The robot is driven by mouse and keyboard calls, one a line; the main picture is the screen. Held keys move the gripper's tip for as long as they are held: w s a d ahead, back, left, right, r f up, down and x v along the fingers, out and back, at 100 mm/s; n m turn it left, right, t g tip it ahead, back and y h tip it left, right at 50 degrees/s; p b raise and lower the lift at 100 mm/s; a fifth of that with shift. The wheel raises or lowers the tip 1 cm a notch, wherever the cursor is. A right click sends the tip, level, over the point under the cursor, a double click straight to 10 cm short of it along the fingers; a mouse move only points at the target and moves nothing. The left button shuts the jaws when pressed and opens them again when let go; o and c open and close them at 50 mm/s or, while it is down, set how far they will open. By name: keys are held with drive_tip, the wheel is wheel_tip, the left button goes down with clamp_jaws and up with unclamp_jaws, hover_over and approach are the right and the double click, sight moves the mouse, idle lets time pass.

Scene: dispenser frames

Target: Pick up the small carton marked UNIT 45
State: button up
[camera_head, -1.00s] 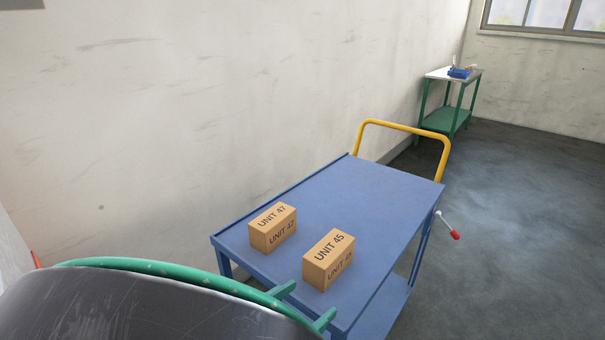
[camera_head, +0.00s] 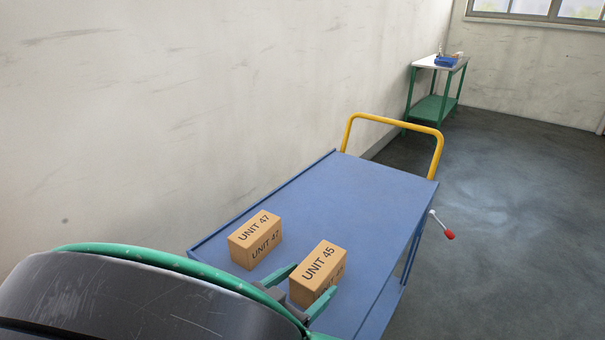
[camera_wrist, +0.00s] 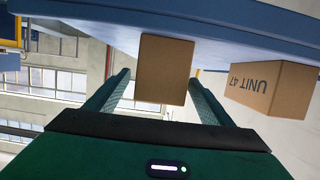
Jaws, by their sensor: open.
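The small carton marked UNIT 45 (camera_head: 318,272) stands on the blue cart top, toward its near end. My gripper (camera_head: 308,285) is open, with its two green fingers reaching to either side of this carton's near part. In the wrist view the plain face of the UNIT 45 carton (camera_wrist: 163,70) shows between the open fingers (camera_wrist: 160,88). I cannot tell whether either finger touches it. Part of its lower side is hidden by a finger in the head view.
A similar carton marked UNIT 47 (camera_head: 255,240) stands just left of it; it also shows in the wrist view (camera_wrist: 268,84). The blue cart (camera_head: 375,195) has a yellow handle (camera_head: 395,120) at its far end. A green table (camera_head: 436,92) stands farther back.

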drive_tip(key=shift+x, duration=2.65)
drive_tip(key=c, duration=1.5)
